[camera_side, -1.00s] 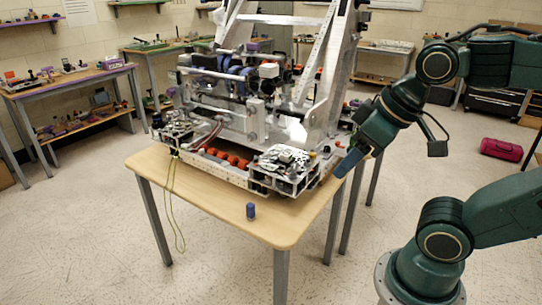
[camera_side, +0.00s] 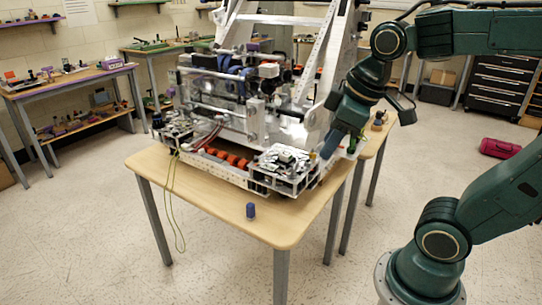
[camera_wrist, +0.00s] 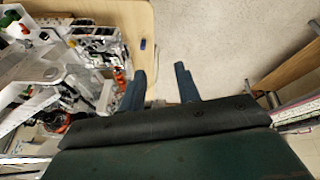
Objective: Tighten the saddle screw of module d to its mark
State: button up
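My gripper (camera_side: 330,147) hangs beside the right side of the machine, pointing down and to the left. In the wrist view its two blue fingers (camera_wrist: 160,82) stand apart with nothing between them. A silver and white module (camera_side: 285,163) sits at the machine's front right corner, and another module (camera_side: 176,130) sits at the front left. Module labels are too small to read, so I cannot tell which is module d. Its saddle screw and mark cannot be made out. A small blue cylinder (camera_side: 250,211) stands upright near the table's front edge; it also shows in the wrist view (camera_wrist: 143,44).
The metal machine frame (camera_side: 318,70) rises behind the modules, with orange rollers (camera_side: 228,158) between them. A green cord hangs at the left.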

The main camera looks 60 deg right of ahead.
jog(key=w+d+n+g, duration=0.1)
jog(key=w+d+n, duration=0.3)
jog(key=w, duration=0.2)
jog(key=n+g, duration=0.4)
jog(key=n, duration=0.5)
send_over(293, 165)
jog(key=f, duration=1.3)
jog(key=shift+s+a, duration=0.15)
jog(key=shift+a, duration=0.05)
jog(key=shift+d+f+n, duration=0.25)
jog(key=shift+d+n, duration=0.05)
jog(key=shift+n, duration=0.1)
jog(key=shift+f, duration=0.1)
jog(key=shift+f, duration=4.3)
grip_shut()
